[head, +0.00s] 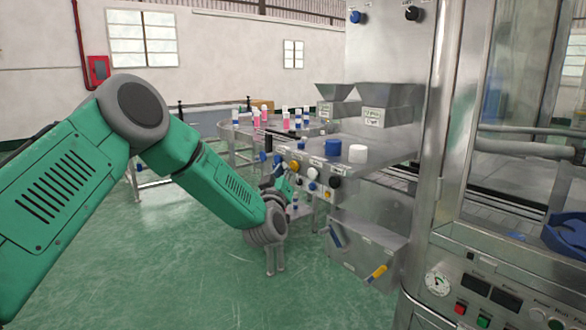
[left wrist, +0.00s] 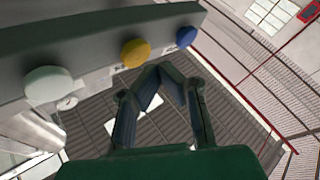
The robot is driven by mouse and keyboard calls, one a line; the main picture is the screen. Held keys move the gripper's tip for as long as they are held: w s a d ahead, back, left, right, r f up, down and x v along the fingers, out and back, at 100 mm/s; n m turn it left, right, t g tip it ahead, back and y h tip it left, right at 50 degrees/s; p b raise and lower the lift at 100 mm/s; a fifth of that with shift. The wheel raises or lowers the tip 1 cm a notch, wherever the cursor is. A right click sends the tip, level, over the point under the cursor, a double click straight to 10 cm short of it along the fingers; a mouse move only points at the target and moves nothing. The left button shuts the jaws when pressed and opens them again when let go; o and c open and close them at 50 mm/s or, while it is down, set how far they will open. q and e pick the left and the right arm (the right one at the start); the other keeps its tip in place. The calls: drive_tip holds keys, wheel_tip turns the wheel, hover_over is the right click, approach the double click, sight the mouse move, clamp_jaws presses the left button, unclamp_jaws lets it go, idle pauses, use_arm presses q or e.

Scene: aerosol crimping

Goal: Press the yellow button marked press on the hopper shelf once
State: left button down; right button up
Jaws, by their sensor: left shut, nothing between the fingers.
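The yellow button (head: 294,166) is on the front face of the hopper shelf (head: 318,155), in a row with other round buttons. In the left wrist view the yellow button (left wrist: 135,52) stands out from the grey panel, between a blue one and a white one. My left gripper (left wrist: 166,68) is shut and empty, its fingertips close together just below and right of the yellow button in that view. A gap shows between them, and I see no contact. In the head view my left gripper (head: 285,182) is small and partly hidden by my arm. My right gripper is out of view.
Beside the yellow button are a blue button (left wrist: 186,37) and a white button (left wrist: 48,84). A black knob (head: 335,182) sits farther right. Open green floor lies left.

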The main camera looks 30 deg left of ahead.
use_arm(q)
drive_tip(key=s, duration=0.1)
drive_tip(key=s+a+p, duration=0.1)
drive_tip(key=s, duration=0.1)
drive_tip(key=s+a, duration=0.1)
drive_tip(key=shift+s, duration=0.35)
idle(0.6)
drive_tip(key=s+d+f+m+g+h, duration=0.25)
drive_tip(key=s+d+f, duration=0.2)
drive_tip(key=f, duration=0.45)
drive_tip(key=s+d+f+m+g+h, duration=0.25)
drive_tip(key=s+d+f, duration=0.2)
drive_tip(key=f, duration=0.45)
drive_tip(key=s+d+f+m+g+h, duration=0.25)
drive_tip(key=s+d+f, duration=0.2)
drive_tip(key=f, duration=0.45)
drive_tip(key=s+d+f+m+g, duration=0.1)
drive_tip(key=s+d+f+g, duration=0.15)
drive_tip(key=s+f, duration=0.4)
drive_tip(key=s+d+f+g, duration=0.1)
drive_tip(key=s+f+g, duration=0.25)
drive_tip(key=s, duration=0.55)
drive_tip(key=s+a+f+m+g, duration=0.1)
drive_tip(key=s+g, duration=0.5)
drive_tip(key=s, duration=1.1)
drive_tip(key=shift+s+a+f+m, duration=0.15)
drive_tip(key=shift+s+f+m, duration=0.2)
drive_tip(key=shift+f, duration=0.25)
